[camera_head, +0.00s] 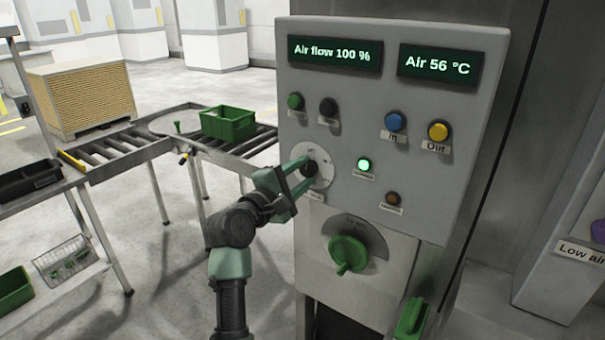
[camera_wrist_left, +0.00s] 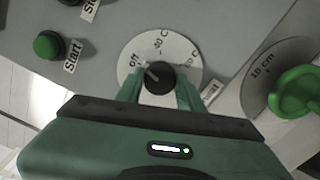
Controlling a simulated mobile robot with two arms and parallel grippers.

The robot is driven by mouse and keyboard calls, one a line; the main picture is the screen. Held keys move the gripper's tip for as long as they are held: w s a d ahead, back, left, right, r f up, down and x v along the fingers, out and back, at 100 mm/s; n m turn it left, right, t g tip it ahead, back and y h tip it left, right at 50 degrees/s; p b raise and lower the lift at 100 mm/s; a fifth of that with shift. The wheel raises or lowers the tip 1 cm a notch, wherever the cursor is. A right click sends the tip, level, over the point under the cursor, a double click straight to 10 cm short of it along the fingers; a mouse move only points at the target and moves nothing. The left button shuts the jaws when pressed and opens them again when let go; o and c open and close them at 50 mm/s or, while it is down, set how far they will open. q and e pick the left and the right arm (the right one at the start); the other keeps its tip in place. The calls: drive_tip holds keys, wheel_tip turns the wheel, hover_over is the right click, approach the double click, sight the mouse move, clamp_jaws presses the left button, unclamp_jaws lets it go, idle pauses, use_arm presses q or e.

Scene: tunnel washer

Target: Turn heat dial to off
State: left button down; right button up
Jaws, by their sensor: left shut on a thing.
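The heat dial (camera_head: 311,169) is a black knob on a round white scale plate, on the left of the grey control panel. In the left wrist view the dial (camera_wrist_left: 159,77) shows a light pointer mark aimed up and left, close to the "Off" lettering; a "40 C" label is above. My left gripper (camera_head: 303,176) is shut on the knob, with its green fingers on both sides of it; the gripper also shows in the left wrist view (camera_wrist_left: 160,88). My right gripper is not in view.
The panel (camera_head: 345,95) reads "Air flow 100 %" and "Air 56 °C". Several coloured buttons and a lit green lamp (camera_head: 364,165) are near the dial. A large green knob (camera_head: 347,253) is below. A roller conveyor with a green crate (camera_head: 228,124) stands left.

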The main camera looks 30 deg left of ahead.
use_arm(q)
drive_tip(key=shift+n, duration=1.1)
drive_tip(key=c, duration=0.9)
unclamp_jaws()
drive_tip(key=shift+s+f, duration=0.1)
drive_tip(key=s+b, duration=0.3)
drive_tip(key=s, duration=0.4)
drive_tip(key=shift+s, duration=0.3)
